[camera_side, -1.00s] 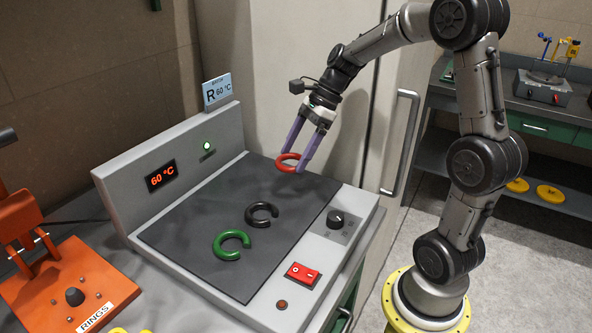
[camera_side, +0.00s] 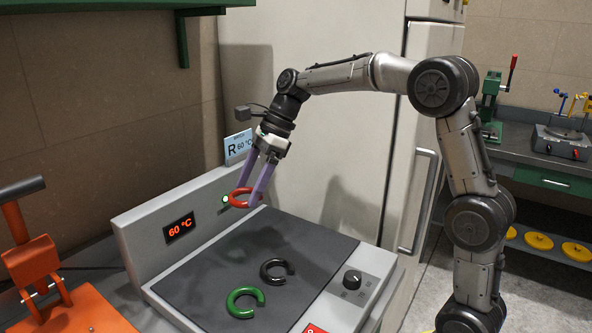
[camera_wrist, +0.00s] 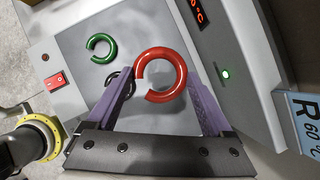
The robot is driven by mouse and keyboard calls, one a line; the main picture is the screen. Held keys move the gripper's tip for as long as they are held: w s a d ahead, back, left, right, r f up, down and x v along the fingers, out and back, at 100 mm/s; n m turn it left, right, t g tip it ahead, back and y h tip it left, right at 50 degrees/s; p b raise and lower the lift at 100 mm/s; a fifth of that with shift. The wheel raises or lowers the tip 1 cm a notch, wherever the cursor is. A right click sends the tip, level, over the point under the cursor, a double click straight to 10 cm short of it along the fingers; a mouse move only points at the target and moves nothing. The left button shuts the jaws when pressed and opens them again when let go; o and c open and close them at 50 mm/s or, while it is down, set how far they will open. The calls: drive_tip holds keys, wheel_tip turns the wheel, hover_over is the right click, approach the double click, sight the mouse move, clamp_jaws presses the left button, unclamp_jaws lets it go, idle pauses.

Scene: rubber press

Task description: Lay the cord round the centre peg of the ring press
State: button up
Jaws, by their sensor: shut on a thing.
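My gripper (camera_side: 256,188) is shut on a red C-shaped cord (camera_side: 239,204) with purple fingers. It holds the cord above the back part of the hot plate, near the control panel. In the wrist view the red cord (camera_wrist: 148,77) sits between the fingertips, its gap facing left. The orange ring press (camera_side: 80,308) is at the lower left, cut off by the frame edge. Its centre peg is out of view now.
A green cord (camera_side: 245,307) and a black cord (camera_side: 284,277) lie on the dark plate (camera_side: 312,240). The heater's panel (camera_side: 150,222) shows 60 °C behind it. A green shelf (camera_side: 183,40) hangs at the upper left, and a tall pale cabinet (camera_side: 350,150) stands behind.

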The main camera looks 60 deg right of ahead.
drive_tip(key=shift+m+t, duration=0.5)
drive_tip(key=shift+m, duration=0.3)
drive_tip(key=w+a+f, duration=0.3)
drive_tip(key=a, duration=0.9)
drive_tip(key=w+a+f, duration=0.3)
drive_tip(key=a, duration=0.9)
drive_tip(key=w+a+f, duration=0.3)
drive_tip(key=a, duration=0.9)
drive_tip(key=shift+f, duration=3.7)
drive_tip(key=shift+s+f, duration=0.1)
drive_tip(key=shift+f, duration=0.55)
drive_tip(key=o, duration=1.1)
drive_tip(key=shift+f, duration=0.15)
drive_tip(key=shift+r, duration=3.85)
